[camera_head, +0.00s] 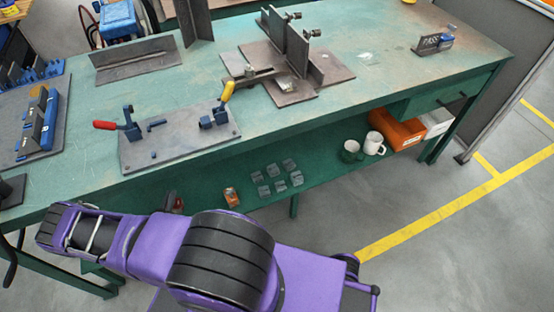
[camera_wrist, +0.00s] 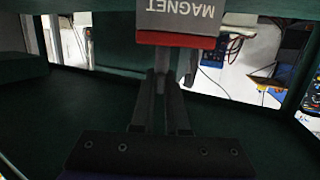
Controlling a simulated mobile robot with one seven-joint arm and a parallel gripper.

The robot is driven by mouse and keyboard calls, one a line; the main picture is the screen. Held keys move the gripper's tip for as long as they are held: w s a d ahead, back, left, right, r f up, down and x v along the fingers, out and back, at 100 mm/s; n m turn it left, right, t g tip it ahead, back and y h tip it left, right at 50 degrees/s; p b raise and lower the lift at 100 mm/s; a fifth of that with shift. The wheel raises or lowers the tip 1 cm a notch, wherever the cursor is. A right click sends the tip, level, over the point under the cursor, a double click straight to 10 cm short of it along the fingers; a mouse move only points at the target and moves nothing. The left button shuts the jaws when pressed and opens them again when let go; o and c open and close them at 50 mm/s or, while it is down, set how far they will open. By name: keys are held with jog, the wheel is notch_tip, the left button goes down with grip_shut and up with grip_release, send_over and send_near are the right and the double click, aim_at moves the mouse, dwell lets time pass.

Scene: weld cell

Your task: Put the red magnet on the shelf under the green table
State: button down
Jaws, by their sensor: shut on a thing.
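The red magnet (camera_wrist: 180,40) shows at the top of the wrist view, with a red edge and a grey face lettered MAGNET, upside down in the picture. My gripper (camera_wrist: 165,72) is shut on it. Dark green surfaces (camera_wrist: 60,112) surround it in that view; I cannot tell whether the magnet touches the shelf. In the head view the green table (camera_head: 290,110) has a lower green shelf (camera_head: 325,178). My gripper cannot be made out clearly there. A small red thing (camera_head: 178,204) shows near the shelf's left part; I cannot tell whether it is the magnet.
On the shelf are several grey blocks (camera_head: 278,177), a small orange item (camera_head: 231,197), a green mug (camera_head: 351,151), a white mug (camera_head: 374,143) and an orange bin (camera_head: 397,128). Bare shelf lies between blocks and mugs. The tabletop's front edge overhangs. Clamps on a plate (camera_head: 178,140) stand above.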

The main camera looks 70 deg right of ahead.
jog(key=shift+w+d+r, duration=0.1)
jog(key=shift+w+d, duration=0.05)
jog(key=shift+d, duration=0.25)
notch_tip(320, 180, down, 10)
jog(key=b, duration=0.3)
dwell(0.3)
jog(key=c, duration=0.9)
grip_release()
jog(key=shift+a, duration=0.2)
